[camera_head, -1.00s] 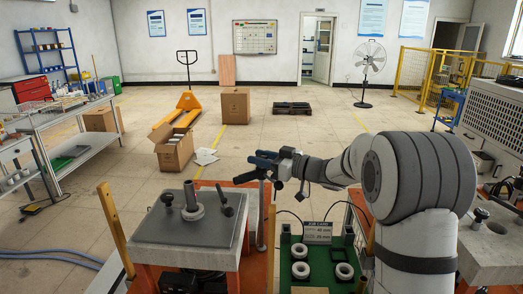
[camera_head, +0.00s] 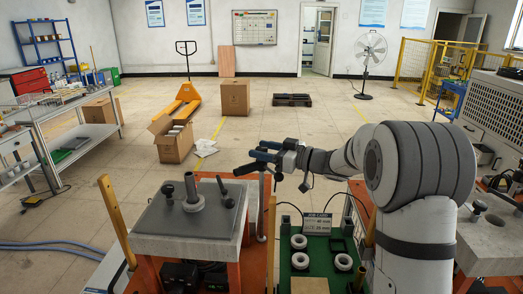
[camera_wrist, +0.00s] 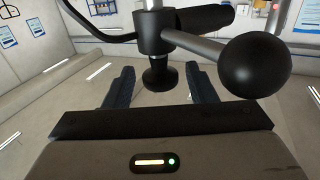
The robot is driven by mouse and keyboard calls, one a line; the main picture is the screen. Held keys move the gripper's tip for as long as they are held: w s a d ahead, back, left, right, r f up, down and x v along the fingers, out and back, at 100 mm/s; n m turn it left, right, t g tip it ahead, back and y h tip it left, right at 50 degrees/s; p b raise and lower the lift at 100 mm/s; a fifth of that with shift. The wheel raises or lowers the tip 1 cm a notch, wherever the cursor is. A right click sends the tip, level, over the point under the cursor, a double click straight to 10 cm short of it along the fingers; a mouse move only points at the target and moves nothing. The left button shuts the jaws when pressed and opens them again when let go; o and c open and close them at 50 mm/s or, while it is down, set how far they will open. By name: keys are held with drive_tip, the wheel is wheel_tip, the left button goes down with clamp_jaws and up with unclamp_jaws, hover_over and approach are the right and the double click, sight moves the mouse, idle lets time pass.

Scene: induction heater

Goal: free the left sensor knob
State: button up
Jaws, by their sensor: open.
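The heater block (camera_head: 165,228) stands at the front left in the head view. A post with a pale ring (camera_head: 193,204) stands on its plate. A black knob (camera_head: 168,192) is left of the post, and a tilted rod with black ends (camera_head: 228,200) is right of it. My gripper (camera_head: 252,165) is open above and right of the plate. In the wrist view, a black knob (camera_wrist: 160,77) under a dark clamp (camera_wrist: 154,34) shows between my open fingers, apparently untouched. A metal rod ends in a large black ball (camera_wrist: 254,66) at right. I cannot tell which sensor this is.
A green tray (camera_head: 318,262) with several pale rings and a job card (camera_head: 317,223) lies right of the heater. A yellow upright (camera_head: 115,222) rises at the heater's left. Open floor with a carton (camera_head: 172,143) lies beyond.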

drive_tip(key=b+v, duration=0.1)
drive_tip(key=v, duration=0.6)
drive_tip(key=shift+w, duration=0.1)
drive_tip(key=w+d+r+m+t+h, duration=0.1)
drive_tip(key=d+r+m+t+h, duration=0.2)
drive_tip(key=d+m+t+h, duration=0.5)
drive_tip(key=s+d+f+m+g+h, duration=0.3)
drive_tip(key=s+d+f+m+h, duration=0.15)
drive_tip(key=s+h, duration=0.45)
drive_tip(key=s+a+f+g, duration=0.1)
drive_tip(key=s+f+g, duration=0.3)
drive_tip(key=s, duration=0.8)
drive_tip(key=s+a+f+g, duration=0.1)
drive_tip(key=s+f+g, duration=0.4)
drive_tip(key=s, duration=0.8)
drive_tip(key=shift+f+m+g+y, duration=0.3)
drive_tip(key=shift+f+m, duration=0.05)
drive_tip(key=shift+f, duration=0.5)
